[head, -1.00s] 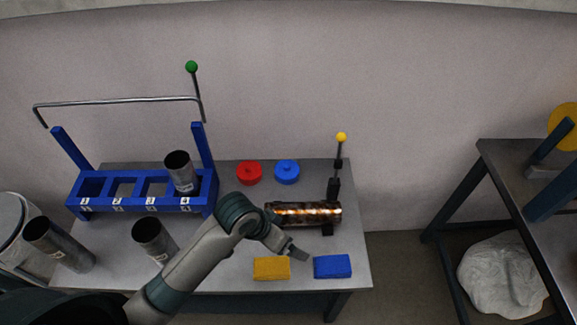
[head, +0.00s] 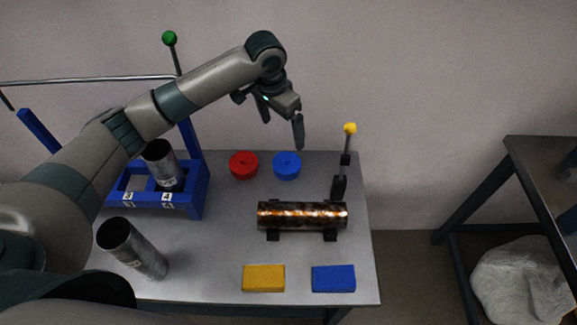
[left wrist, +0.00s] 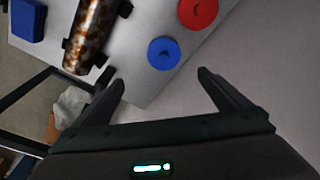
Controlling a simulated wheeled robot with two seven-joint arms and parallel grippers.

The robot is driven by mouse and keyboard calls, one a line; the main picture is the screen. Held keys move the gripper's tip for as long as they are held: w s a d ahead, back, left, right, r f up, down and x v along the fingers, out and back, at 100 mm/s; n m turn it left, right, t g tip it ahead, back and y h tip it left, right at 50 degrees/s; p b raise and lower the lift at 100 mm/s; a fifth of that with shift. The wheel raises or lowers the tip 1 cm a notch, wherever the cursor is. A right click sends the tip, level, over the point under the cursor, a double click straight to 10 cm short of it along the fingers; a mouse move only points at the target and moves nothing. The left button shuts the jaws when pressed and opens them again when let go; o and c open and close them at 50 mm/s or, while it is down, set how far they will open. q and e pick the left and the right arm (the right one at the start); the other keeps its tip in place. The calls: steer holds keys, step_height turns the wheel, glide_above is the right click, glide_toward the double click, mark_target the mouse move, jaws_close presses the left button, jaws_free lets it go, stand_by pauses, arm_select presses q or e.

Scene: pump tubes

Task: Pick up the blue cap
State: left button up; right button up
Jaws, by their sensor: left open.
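The blue cap (head: 287,166) is a round disc with a small knob, lying on the table near its back edge, just right of the red cap (head: 244,165). My left gripper (head: 281,132) is open and empty, in the air above and behind the caps. In the left wrist view, the blue cap (left wrist: 163,53) shows ahead of the spread fingers (left wrist: 160,82), apart from them, with the red cap (left wrist: 197,12) beyond it. My right gripper is not in view.
A rusty tube (head: 302,215) lies on a black holder near a yellow-knobbed post (head: 349,130). Yellow (head: 264,278) and blue (head: 333,278) blocks lie at the front. A blue rack (head: 200,195) with a metal tube and a loose tube (head: 132,248) are at left.

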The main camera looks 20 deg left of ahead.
arm_select(q)
steer(key=p, duration=0.3)
glide_above(285, 159)
steer(key=f, duration=1)
steer(key=shift+s+d+f, duration=0.1)
steer(key=shift+s+f, duration=0.15)
steer(key=shift+f, duration=0.7)
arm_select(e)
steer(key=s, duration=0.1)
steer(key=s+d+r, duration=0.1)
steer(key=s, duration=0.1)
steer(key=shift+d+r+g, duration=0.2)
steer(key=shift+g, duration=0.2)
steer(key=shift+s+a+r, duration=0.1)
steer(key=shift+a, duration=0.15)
arm_select(q)
steer(key=f, duration=0.1)
steer(key=f+p, duration=0.1)
steer(key=f, duration=0.2)
steer(key=shift+w+f, duration=0.15)
steer(key=shift+w, duration=0.15)
steer(key=shift+f, duration=0.4)
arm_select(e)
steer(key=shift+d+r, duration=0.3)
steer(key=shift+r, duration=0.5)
